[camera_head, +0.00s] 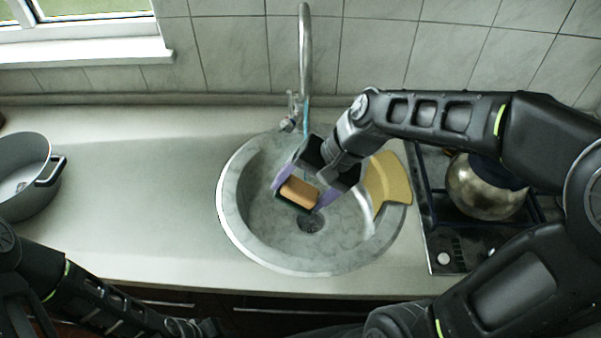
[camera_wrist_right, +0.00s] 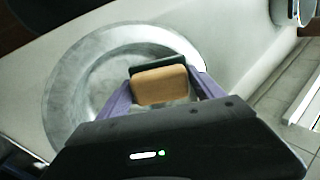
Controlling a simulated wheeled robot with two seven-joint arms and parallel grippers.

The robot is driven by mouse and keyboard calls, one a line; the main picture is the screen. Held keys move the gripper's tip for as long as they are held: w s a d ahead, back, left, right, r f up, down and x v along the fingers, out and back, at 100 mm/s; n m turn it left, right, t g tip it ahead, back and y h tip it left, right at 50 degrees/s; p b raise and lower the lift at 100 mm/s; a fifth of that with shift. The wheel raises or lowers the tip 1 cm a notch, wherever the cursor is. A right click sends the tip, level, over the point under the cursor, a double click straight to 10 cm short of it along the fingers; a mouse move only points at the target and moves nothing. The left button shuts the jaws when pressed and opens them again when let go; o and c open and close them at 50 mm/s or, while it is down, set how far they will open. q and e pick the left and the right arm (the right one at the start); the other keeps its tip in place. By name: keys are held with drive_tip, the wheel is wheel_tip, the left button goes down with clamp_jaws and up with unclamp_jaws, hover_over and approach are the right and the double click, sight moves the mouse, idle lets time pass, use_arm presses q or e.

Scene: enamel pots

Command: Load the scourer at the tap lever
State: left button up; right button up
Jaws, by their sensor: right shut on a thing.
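The scourer (camera_head: 299,192), an orange-tan sponge with a dark green side, is held between the purple fingertips of my right gripper (camera_head: 300,190). It hangs over the round grey stone sink (camera_head: 245,236). The right wrist view shows the same scourer (camera_wrist_right: 160,85) between the two purple fingers, with the sink bowl (camera_wrist_right: 75,75) beyond. The tap (camera_head: 305,60) rises behind the sink. Its lever (camera_head: 291,104) stands at the base, left of the spout. A blue strip of water (camera_head: 306,117) seems to run below the spout. My left gripper (camera_head: 205,327) is low at the bottom edge, its fingers unclear.
A yellow curved piece (camera_head: 386,181) lies at the sink's right rim. A metal pot (camera_head: 483,188) stands on the black hob (camera_head: 445,235) at the right. A grey pot (camera_head: 25,178) stands at the far left. The counter (camera_head: 140,190) between it and the sink is clear.

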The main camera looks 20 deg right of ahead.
use_arm(q)
drive_tip(key=shift+c, duration=0.8)
use_arm(e)
drive_tip(key=shift+w+f, duration=0.15)
drive_tip(key=shift+w, duration=0.05)
use_arm(q)
drive_tip(key=shift+s+f+b, duration=0.1)
drive_tip(key=shift+f+b, duration=0.25)
drive_tip(key=shift+f, duration=0.15)
clamp_jaws()
use_arm(e)
drive_tip(key=w+d+f+n, duration=0.1)
drive_tip(key=w+f, duration=0.5)
drive_tip(key=w, duration=0.2)
drive_tip(key=shift+f+n+g, duration=0.3)
drive_tip(key=shift+g, duration=0.1)
use_arm(q)
drive_tip(key=shift+s, duration=0.1)
use_arm(e)
drive_tip(key=shift+s+d, duration=0.1)
drive_tip(key=shift+s, duration=0.05)
